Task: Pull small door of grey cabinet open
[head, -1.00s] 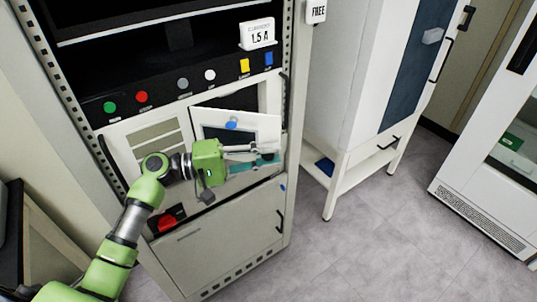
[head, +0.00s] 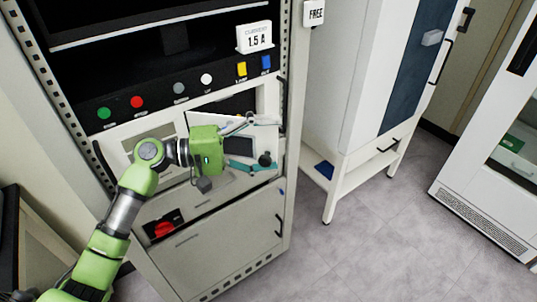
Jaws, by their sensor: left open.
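The grey cabinet (head: 222,228) stands at the centre left with a row of buttons across it. Its small door (head: 266,138) is a whitish panel in the middle section, tilted out of line with the cabinet front. A dark opening (head: 238,104) shows above and behind it. My left gripper (head: 257,140) is in front of this door with its fingers spread wide, one high and one low. It seems to hold nothing. The green gripper body hides the left part of the door, and I cannot tell whether a finger touches it. My right gripper is not in view.
A red switch (head: 164,229) and a larger lower door with a dark handle (head: 279,226) are below. A white cabinet on legs (head: 345,165) stands to the right, with a glass-fronted unit (head: 480,222) beyond. The grey floor (head: 365,255) between is clear.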

